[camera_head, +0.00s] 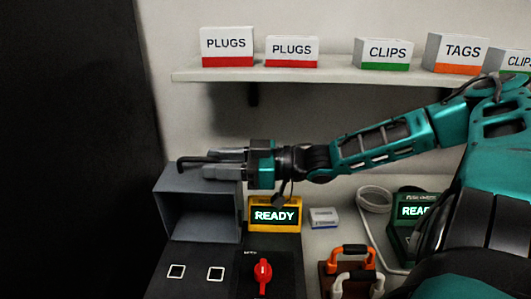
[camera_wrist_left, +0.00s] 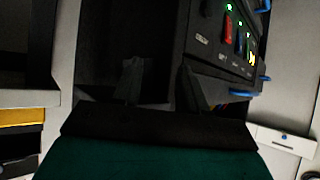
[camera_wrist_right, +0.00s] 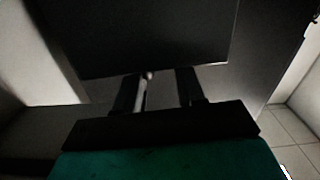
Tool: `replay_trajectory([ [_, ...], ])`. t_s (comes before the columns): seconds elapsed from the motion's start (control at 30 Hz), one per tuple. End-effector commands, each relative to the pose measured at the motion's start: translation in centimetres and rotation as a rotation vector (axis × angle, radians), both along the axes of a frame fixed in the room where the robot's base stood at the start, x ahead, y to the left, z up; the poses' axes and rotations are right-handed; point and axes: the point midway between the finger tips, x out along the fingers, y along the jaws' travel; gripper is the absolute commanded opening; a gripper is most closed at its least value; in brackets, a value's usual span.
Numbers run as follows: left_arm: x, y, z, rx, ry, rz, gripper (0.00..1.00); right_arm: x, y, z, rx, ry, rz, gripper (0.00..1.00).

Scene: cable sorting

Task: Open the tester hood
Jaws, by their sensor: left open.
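The tester hood (camera_head: 174,211) is a grey box at the left of the worktop in the head view, with a dark recess facing front. A thin black handle bar (camera_head: 190,160) shows at its top. My right gripper (camera_head: 212,163) is level with the hood's top edge, its fingers around or beside the bar. In the right wrist view a thin light bar (camera_wrist_right: 147,80) lies between the parted fingers, nearer the left one, below a dark panel (camera_wrist_right: 150,35). Contact cannot be told. My left gripper (camera_wrist_left: 160,82) is open and empty in its wrist view, outside the head view.
A yellow READY display (camera_head: 275,214) and a red knob (camera_head: 262,272) stand right of the hood. Orange-handled and white-handled items (camera_head: 350,255) stand front centre. A shelf (camera_head: 300,75) with labelled boxes hangs above. A dark panel (camera_head: 65,150) fills the left side.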

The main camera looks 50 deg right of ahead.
Motion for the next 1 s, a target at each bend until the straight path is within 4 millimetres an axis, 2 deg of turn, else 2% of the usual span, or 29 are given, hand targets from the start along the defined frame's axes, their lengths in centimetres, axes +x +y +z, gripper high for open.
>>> replay_trajectory([
  [0.7,-0.1,-0.5,0.2,-0.007,0.007,-0.004,0.43,-5.7,-5.2,0.1,-0.003,-0.006,-0.011,0.38],
  [1.0,0.2,-0.5,0.3,-0.007,0.001,-0.005,0.43,-6.5,-5.8,0.1,-0.001,-0.005,-0.011,0.38],
])
